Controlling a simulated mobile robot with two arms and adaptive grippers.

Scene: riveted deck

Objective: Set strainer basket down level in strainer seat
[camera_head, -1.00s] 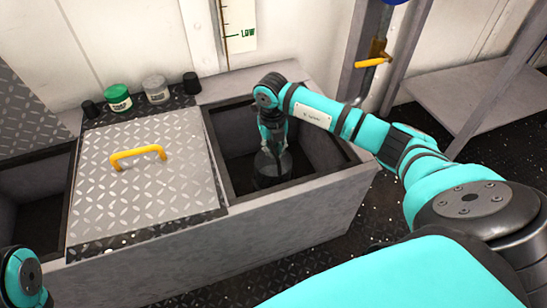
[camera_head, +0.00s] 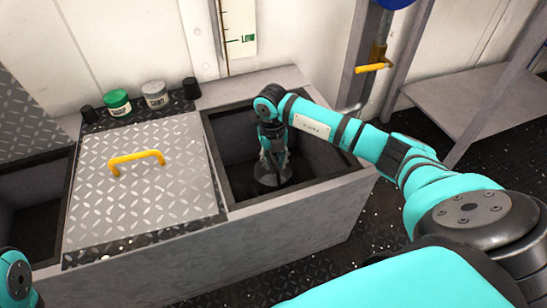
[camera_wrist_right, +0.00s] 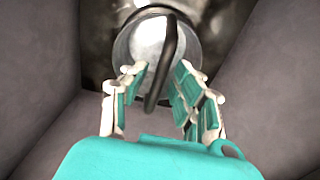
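The strainer basket (camera_head: 270,180) is low inside the open right-hand well, under my right gripper (camera_head: 272,160). In the right wrist view the basket (camera_wrist_right: 145,45) is a round grey metal vessel with a dark curved handle (camera_wrist_right: 172,50). My right gripper (camera_wrist_right: 158,80) has its fingers spread on both sides of the handle, with a visible gap at the left finger. Contact at the right finger is unclear. The strainer seat is not clearly distinguishable beneath the basket, and how level the basket sits is hard to tell. Only part of my left arm shows; its gripper is out of view.
The well's grey walls (camera_head: 320,160) stand close around my right gripper. A diamond-plate lid (camera_head: 140,200) with a yellow handle (camera_head: 136,160) lies to the left. Green (camera_head: 117,103) and grey (camera_head: 155,94) jars stand on the back ledge. Another open well is at far left.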

